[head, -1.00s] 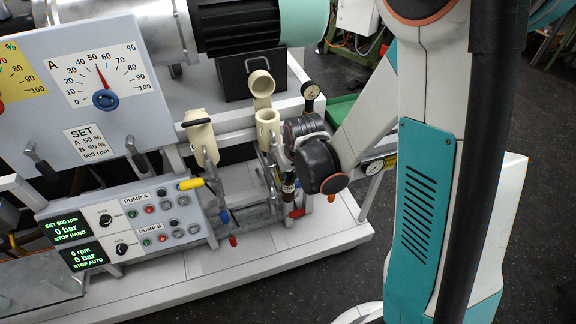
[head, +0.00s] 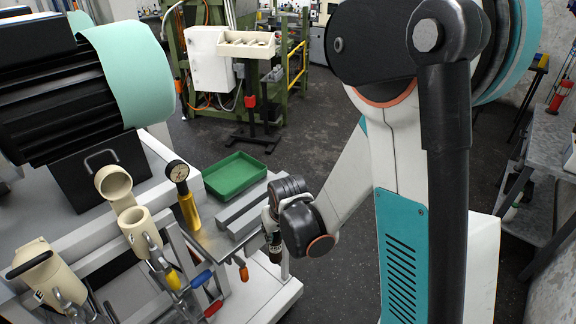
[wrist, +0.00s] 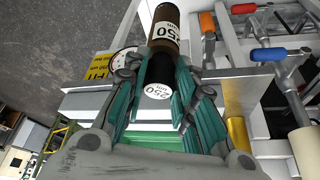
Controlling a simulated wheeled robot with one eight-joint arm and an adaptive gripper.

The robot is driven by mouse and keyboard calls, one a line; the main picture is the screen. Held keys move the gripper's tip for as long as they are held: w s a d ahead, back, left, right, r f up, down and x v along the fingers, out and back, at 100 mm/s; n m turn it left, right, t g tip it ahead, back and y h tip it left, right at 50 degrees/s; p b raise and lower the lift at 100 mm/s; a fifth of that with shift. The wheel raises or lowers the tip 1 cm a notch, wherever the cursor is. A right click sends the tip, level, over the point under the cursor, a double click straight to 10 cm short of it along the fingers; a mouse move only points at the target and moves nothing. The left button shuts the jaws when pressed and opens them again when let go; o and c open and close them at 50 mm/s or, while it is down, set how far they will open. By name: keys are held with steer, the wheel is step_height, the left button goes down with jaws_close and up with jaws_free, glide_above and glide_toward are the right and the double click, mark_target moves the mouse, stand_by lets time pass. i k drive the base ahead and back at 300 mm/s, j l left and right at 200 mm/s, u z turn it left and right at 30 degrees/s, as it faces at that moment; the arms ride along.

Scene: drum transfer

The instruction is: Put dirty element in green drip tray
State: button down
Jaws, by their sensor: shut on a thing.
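My gripper (head: 271,225) is shut on the dirty element, a dark brown cylinder (head: 275,250) that hangs below it, roughly upright, in the head view. In the wrist view the brown element (wrist: 165,32) with its white "250 um" labels sits between the green-lined fingers (wrist: 158,78). The green drip tray (head: 235,178) is a shallow rectangular tray on the skid's corner, behind and left of my gripper in the head view. It looks empty. The element is apart from the tray, beyond the front right of it.
A gauge on a yellow post (head: 188,205) stands left of the tray. Grey rails (head: 247,210) lie between tray and gripper. Cream filter housings (head: 135,225) and clamps with red and blue handles (head: 203,279) are at lower left. Floor (head: 340,150) is open beyond the skid.

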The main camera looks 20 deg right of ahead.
mark_target(233, 178)
steer(key=l+z, duration=0.1)
steer(key=z, duration=0.25)
steer(key=i+z, duration=0.15)
steer(key=z, duration=0.2)
steer(key=i+l+z, duration=0.1)
steer(key=z, duration=0.3)
steer(key=i+l+u, duration=0.1)
steer(key=i+u, duration=0.3)
